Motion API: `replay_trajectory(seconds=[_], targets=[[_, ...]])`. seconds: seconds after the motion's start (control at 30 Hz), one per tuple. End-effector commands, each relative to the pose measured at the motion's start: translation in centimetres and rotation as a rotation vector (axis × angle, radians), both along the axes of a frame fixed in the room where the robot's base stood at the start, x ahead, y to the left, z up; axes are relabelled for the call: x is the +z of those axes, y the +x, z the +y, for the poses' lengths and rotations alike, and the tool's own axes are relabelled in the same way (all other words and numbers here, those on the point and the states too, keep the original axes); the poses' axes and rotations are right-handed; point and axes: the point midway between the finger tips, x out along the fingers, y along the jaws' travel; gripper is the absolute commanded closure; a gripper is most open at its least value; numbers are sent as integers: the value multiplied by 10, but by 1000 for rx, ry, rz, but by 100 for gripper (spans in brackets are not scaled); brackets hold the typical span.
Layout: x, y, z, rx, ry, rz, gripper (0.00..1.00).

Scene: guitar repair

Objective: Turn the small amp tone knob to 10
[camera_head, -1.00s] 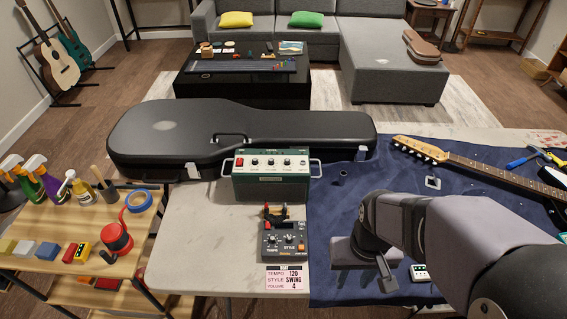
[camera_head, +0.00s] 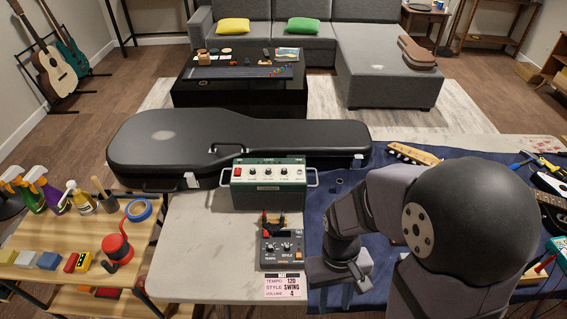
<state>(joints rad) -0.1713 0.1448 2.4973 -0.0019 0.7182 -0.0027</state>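The small amp (camera_head: 268,196) is a dark green box with a pale control panel. It stands upright on the pale table in front of the guitar case. Its panel carries a red switch (camera_head: 239,172) at left and a row of small knobs (camera_head: 268,171). The lettering is too small to read, so I cannot tell which knob is tone or where any pointer stands. My gripper (camera_head: 346,290) is low over the blue mat, right of the amp and nearer the camera, apart from it. My wrist hides most of it, and its opening does not show.
A black pedal-like box (camera_head: 281,250) with knobs and a tempo card (camera_head: 285,286) lie in front of the amp. The black guitar case (camera_head: 180,140) is behind it. Bare table is left of the pedal.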

Motion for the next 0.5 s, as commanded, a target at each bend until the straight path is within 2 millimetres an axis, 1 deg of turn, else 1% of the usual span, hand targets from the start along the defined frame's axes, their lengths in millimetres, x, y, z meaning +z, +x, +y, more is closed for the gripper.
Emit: replay_trajectory(seconds=[0.07, 0.17, 0.2, 0.27, 0.3, 0.37, 0.4, 0.47, 0.5], targets=[[-2, 21, 13, 54, -7, 18, 67], [-9, 62, 31, 122, -15, 0, 67], [-12, 80, 39, 150, -18, -14, 67], [-17, 108, 51, 203, -19, -40, 67], [-19, 127, 59, 255, -16, -60, 67], [-21, 156, 71, 356, -10, -91, 67], [-22, 176, 79, 434, -5, -114, 67], [-21, 206, 89, 570, 1, -150, 67], [-18, 227, 96, 670, 3, -177, 67]])
